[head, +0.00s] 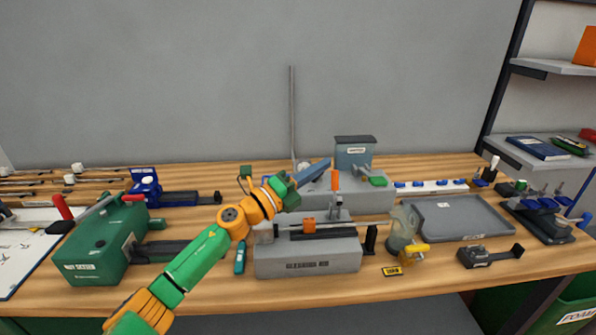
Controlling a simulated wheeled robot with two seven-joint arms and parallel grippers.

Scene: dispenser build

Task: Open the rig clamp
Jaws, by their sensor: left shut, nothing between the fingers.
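The grey rig block (307,262) stands at the middle front of the table, its label too small to read surely. A thin rod lies across its top, beside a small orange block (309,226). An upright lever with an orange grip (335,181) rises behind the rod and seems to be the rig clamp's handle. My left gripper (327,163) reaches in above the rig's back left; its blue-grey fingers are shut, empty and point up and right. Their tips appear close to the top of the orange grip; I cannot tell whether they touch. My right gripper is out of view.
A green box with a red lever (103,251) stands at the left. A grey-blue unit (355,153) and a tall thin rod (292,115) stand behind the rig. A clear jar (402,229), a yellow label (392,271) and a grey tray (495,232) are to the right.

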